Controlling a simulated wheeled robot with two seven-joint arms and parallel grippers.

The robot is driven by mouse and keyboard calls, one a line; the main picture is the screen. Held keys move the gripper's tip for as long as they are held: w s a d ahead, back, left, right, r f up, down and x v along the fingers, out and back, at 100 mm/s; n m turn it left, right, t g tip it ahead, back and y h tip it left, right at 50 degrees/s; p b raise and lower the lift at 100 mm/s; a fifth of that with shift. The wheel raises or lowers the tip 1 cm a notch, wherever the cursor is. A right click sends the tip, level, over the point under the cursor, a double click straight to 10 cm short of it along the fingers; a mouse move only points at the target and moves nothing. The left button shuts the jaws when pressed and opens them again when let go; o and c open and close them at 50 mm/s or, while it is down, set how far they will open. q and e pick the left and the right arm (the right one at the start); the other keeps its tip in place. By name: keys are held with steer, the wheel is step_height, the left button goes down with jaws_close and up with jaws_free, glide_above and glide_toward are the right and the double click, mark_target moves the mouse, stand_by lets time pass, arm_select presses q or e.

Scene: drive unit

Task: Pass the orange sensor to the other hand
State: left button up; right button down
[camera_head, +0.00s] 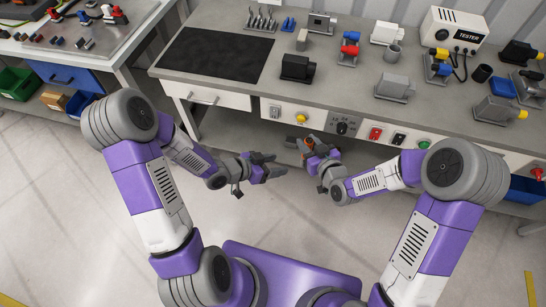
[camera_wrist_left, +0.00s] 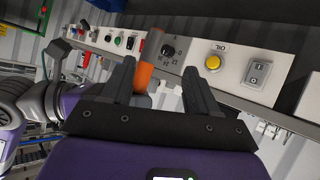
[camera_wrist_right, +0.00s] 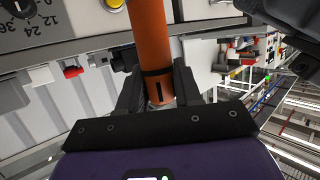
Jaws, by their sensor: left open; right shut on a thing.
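The orange sensor is a cylinder with a dark band near one end, best seen in the right wrist view (camera_wrist_right: 152,45). My right gripper (camera_head: 309,146) is shut on it near the banded end, with a finger on each side. In the head view only a little orange (camera_head: 308,141) shows between the fingers. My left gripper (camera_head: 280,165) is open and empty, to the left of and slightly below the right one. In the left wrist view the sensor (camera_wrist_left: 144,76) appears between the open fingers, nearer one of them. The head view shows a gap between the left fingertips and the sensor.
Both grippers are in front of the workbench (camera_head: 225,99), near its front panel with a yellow button (camera_head: 301,119) and switches. The bench top carries a black mat (camera_head: 215,53), several fixtures and a tester box (camera_head: 455,27). Floor between my arms is clear.

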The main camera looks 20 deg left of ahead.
arm_select(q)
step_height(320, 180, up, 4)
steer(key=m+h, duration=0.2)
steer(key=m, duration=0.1)
glide_above(302, 166)
steer(key=f, duration=0.4)
steer(key=shift+w+d, duration=0.1)
steer(key=shift+w, duration=0.3)
steer(key=shift+s, duration=0.1)
jaws_close()
arm_select(e)
steer(key=c, duration=0.7)
jaws_free()
steer(key=shift+d, duration=0.1)
